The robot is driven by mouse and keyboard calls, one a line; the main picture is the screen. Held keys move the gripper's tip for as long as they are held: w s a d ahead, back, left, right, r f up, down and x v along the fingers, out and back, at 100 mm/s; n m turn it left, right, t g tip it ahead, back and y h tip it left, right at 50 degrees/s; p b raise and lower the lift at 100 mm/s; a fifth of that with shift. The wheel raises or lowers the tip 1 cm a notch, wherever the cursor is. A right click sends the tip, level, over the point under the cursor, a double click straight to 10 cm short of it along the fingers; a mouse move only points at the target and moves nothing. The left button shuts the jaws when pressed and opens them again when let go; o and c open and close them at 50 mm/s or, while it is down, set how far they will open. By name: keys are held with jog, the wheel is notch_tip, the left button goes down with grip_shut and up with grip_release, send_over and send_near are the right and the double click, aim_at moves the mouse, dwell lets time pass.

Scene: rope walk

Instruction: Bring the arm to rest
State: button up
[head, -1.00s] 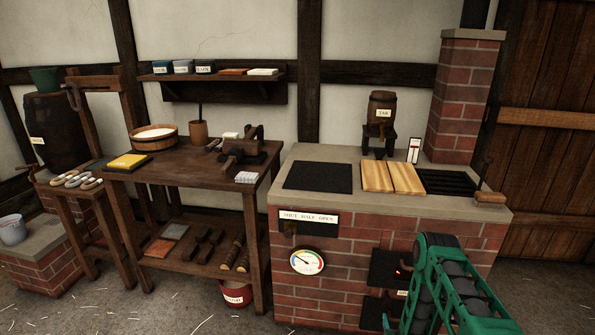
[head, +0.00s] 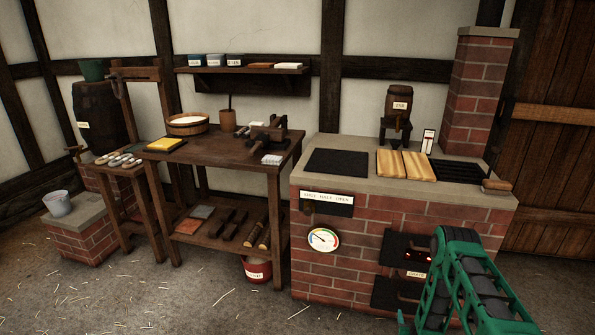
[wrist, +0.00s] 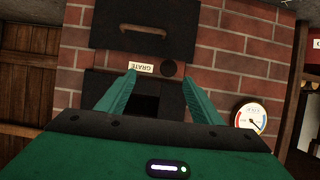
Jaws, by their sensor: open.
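My green arm shows at the lower right of the head view, in front of the brick stove (head: 340,225). My gripper (wrist: 146,88) shows in the wrist view with its two green fingers apart and nothing between them. Beyond the fingers is the stove front with a dark opening, a plate labelled GRATE (wrist: 139,68) and a dark door with a handle (wrist: 143,30). The wrist view is tilted, with the label upside down. In the head view the fingertips are mostly cut off or hidden at the bottom edge.
A round gauge (head: 323,240) is on the stove front. A tar keg (head: 398,103), wooden boards (head: 406,165) and a dark grill (head: 462,171) are on the stove top. A wooden workbench (head: 225,158) stands left. The floor (head: 180,300) in front has scattered straw.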

jog(key=d+r+m+g+h, duration=0.1)
jog(key=d+r+g, duration=0.3)
jog(key=r, duration=1)
jog(key=d+r+g+h, duration=0.1)
jog(key=d+r, duration=0.5)
jog(key=r, duration=0.9)
jog(key=s+r+m+g+y, duration=0.1)
jog(key=s+r+g, duration=0.3)
jog(key=s+r, duration=0.9)
jog(key=s+a+r+g+y, duration=0.1)
jog(key=s+a+r, duration=0.3)
jog(key=s, duration=0.6)
jog(key=s+a+r+m+g+y, duration=0.1)
jog(key=s+a+r, duration=0.4)
jog(key=s, duration=0.6)
jog(key=s+a+r+g+y, duration=0.2)
jog(key=s+a+r, duration=0.2)
jog(key=s, duration=0.6)
jog(key=shift+s+a+r+m, duration=0.3)
jog(key=shift+a+r, duration=0.05)
jog(key=shift+r, duration=0.2)
